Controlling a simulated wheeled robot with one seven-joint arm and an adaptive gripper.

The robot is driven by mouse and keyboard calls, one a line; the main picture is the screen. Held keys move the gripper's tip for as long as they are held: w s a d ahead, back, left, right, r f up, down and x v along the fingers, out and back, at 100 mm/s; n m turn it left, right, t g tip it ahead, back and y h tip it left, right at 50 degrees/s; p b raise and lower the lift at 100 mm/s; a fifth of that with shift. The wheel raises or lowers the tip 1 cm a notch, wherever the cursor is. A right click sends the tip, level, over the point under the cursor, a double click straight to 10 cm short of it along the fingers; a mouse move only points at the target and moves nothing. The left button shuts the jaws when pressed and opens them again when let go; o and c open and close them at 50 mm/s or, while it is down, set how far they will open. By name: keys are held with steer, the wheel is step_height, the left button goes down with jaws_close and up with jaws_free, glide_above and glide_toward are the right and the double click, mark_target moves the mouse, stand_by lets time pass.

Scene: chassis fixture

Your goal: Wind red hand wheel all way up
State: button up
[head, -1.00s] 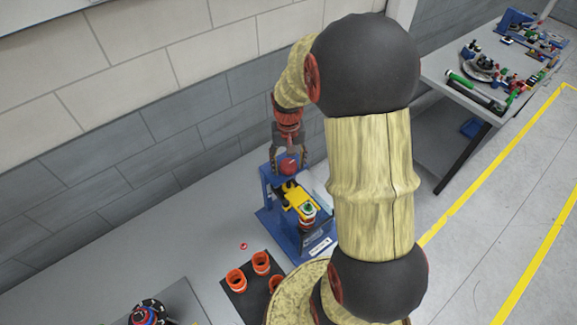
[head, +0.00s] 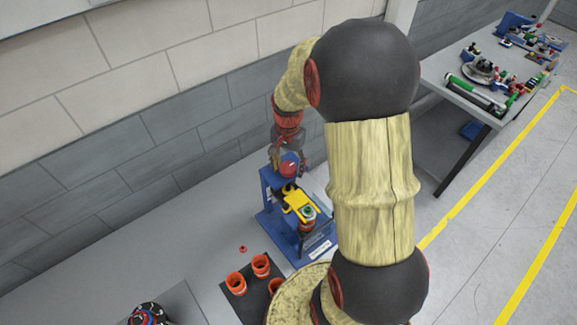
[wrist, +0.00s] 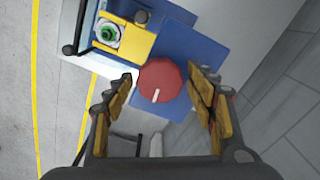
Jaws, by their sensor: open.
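The red hand wheel (wrist: 160,80) has a white mark pointing toward the bottom of the wrist view. It sits on top of the blue fixture (wrist: 195,45). In the head view the red wheel (head: 288,169) shows just below my gripper (head: 284,158). In the wrist view my gripper (wrist: 166,92) is open, with one finger on each side of the wheel and a gap to it on both sides. The yellow plate (wrist: 125,38) of the fixture holds a green-topped part (wrist: 107,33).
Orange cups (head: 260,266) stand on a dark mat (head: 240,303) in front of the fixture. A small red piece (head: 243,249) lies on the grey bench nearby. The wall (head: 140,130) is close behind the fixture. Another table (head: 430,72) with parts stands at the right.

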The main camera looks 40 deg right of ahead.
steer(key=m, duration=1.3)
steer(key=shift+m, duration=0.4)
steer(key=m, duration=1.1)
steer(key=shift+m, duration=0.4)
steer(key=c, duration=0.3)
steer(key=c, duration=0.8)
